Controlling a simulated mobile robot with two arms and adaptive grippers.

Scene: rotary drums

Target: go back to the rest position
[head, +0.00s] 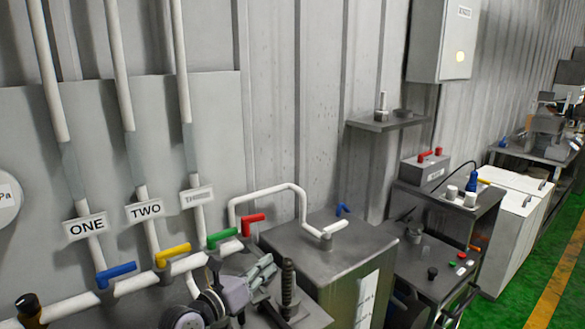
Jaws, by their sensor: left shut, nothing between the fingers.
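My left gripper (262,271) is low in the head view, left of centre, with my arm coming in from the bottom. Its fingers are together with nothing visible between them. It is in front of the pipe area, below the green handle (221,237) and the red handle (252,222); I cannot tell the exact gap. A yellow handle (173,254) and a blue handle (116,273) sit further left on the white pipes. My right gripper is not in view.
Signs ONE (86,226), TWO (145,211) and a blurred third sign (196,197) mark the pipes. A grey metal box (325,250) stands right of my gripper. A control console (437,262) and white cabinets (515,225) follow. Green floor (520,305) is clear at far right.

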